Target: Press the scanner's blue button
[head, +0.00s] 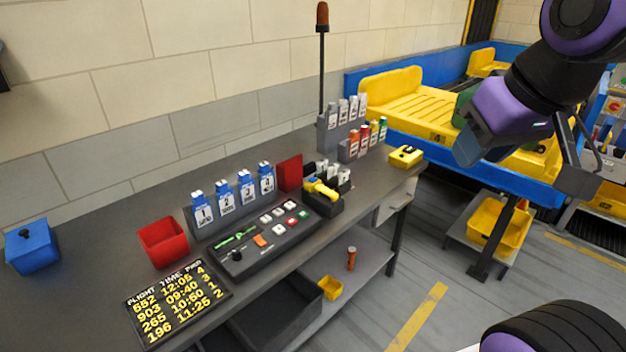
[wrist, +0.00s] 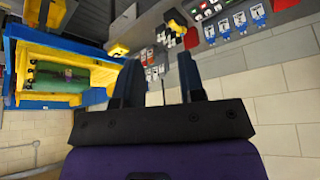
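The yellow hand-held scanner (head: 322,188) sits in a dark cradle on the grey bench, at the right end of a black button panel (head: 262,240). In the wrist view the scanner (wrist: 177,27) is small, near the top and beyond my fingertips. I cannot make out a blue button on it in either view. My gripper (wrist: 158,78) is open and empty, with a clear gap between its two dark fingers. In the head view my arm reaches in from the upper right, apart from the bench and the scanner.
A tall red-topped lamp post (head: 322,60) rises at the back. A yellow box (head: 406,156) lies near the right end.

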